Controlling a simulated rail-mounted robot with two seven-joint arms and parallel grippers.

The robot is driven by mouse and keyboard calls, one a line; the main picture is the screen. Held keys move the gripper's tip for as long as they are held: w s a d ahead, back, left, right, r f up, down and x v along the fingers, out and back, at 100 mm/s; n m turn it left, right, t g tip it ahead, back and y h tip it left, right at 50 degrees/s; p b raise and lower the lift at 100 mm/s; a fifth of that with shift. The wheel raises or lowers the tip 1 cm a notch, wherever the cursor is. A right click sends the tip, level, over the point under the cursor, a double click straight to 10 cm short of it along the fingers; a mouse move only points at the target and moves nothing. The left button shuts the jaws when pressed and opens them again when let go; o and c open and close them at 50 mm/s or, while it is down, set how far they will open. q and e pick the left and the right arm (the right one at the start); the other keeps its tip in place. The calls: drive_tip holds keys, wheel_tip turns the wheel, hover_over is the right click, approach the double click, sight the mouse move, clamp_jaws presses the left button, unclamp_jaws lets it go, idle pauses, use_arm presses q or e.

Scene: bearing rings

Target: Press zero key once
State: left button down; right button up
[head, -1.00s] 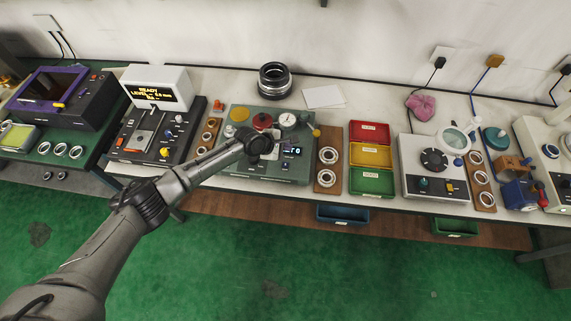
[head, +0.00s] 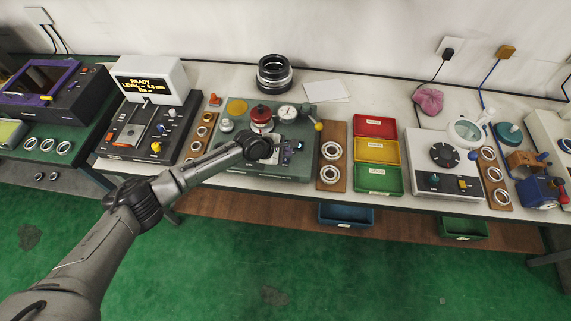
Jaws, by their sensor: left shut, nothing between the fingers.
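A grey-green gauge device (head: 240,165) stands on the bench in the middle of the head view, with a red knob (head: 261,115), a round dial (head: 287,113) and a small display (head: 297,146) that is now mostly covered. My left gripper (head: 275,151) is over the device's front right part, beside the display. Its fingers are shut and empty. The gripper hides the part of the panel under it, so I cannot make out the zero key or tell whether the fingers touch it. My right gripper is not in view.
A wooden board with bearing rings (head: 332,162) lies right of the device, then red, yellow and green bins (head: 376,151). A black machine with a white READY screen (head: 150,84) stands to the left. A black ring stack (head: 274,74) stands behind.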

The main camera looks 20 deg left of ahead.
sight(286, 160)
use_arm(q)
drive_tip(key=shift+d+f, duration=0.15)
drive_tip(key=shift+f, duration=0.7)
drive_tip(key=shift+f+b, duration=0.1)
drive_tip(key=shift+b, duration=0.2)
idle(1.0)
drive_tip(key=shift+f, duration=0.2)
drive_tip(key=shift+f, duration=0.2)
idle(0.4)
